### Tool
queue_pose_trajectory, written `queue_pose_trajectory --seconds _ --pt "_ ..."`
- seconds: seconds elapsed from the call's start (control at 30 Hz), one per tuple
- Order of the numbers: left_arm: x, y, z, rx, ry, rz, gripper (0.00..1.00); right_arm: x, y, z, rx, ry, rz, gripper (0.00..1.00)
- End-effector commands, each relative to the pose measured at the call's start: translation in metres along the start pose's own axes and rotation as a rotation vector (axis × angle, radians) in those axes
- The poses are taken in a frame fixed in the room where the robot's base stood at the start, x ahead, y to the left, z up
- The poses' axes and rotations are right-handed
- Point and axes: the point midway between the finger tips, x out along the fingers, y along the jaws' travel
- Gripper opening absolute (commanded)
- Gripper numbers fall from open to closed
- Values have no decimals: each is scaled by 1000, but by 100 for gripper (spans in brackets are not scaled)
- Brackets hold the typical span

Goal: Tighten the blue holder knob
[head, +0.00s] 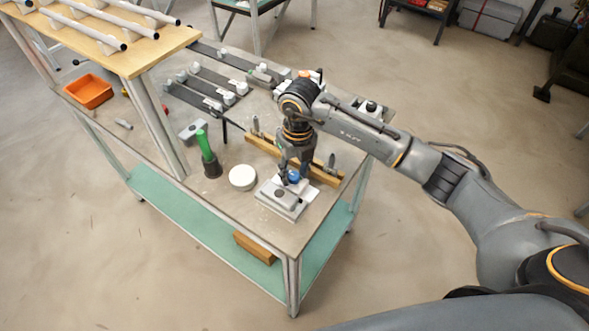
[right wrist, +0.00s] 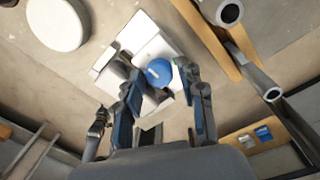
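The blue holder knob (head: 294,175) sits on a light grey metal holder (head: 284,201) near the table's front right corner. My right gripper (head: 291,181) points down over it, hiding part of the knob in the head view. In the right wrist view the round blue knob (right wrist: 158,72) lies between the two fingertips of the right gripper (right wrist: 161,80). The fingers are apart, with a small gap seen on both sides of the knob. The holder (right wrist: 145,38) spreads around and beneath the knob. My left gripper is not in view.
A wooden bar (head: 262,146) with upright metal pins lies just behind the holder. A white round disc (head: 242,177) and a green-handled tool in a dark cup (head: 212,168) stand to the left. An orange bin (head: 88,91) and dark rails (head: 207,88) lie farther off.

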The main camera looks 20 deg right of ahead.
Motion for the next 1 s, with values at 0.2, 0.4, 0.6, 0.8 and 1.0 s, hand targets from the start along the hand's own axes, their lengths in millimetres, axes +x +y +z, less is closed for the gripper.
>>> queue_pose_trajectory --seconds 0.2,0.4,0.6,0.8,1.0 --pt "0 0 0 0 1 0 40 0 0 0 -1 0 0 25" --pt "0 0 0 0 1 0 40 0 0 0 -1 0 0 0" --pt "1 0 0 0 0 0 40 0 0 0 18 -1 0 0" --pt "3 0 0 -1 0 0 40 0 0 0 99 -6 0 0" --pt "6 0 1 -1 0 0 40 0 0 0 251 -14 0 0"
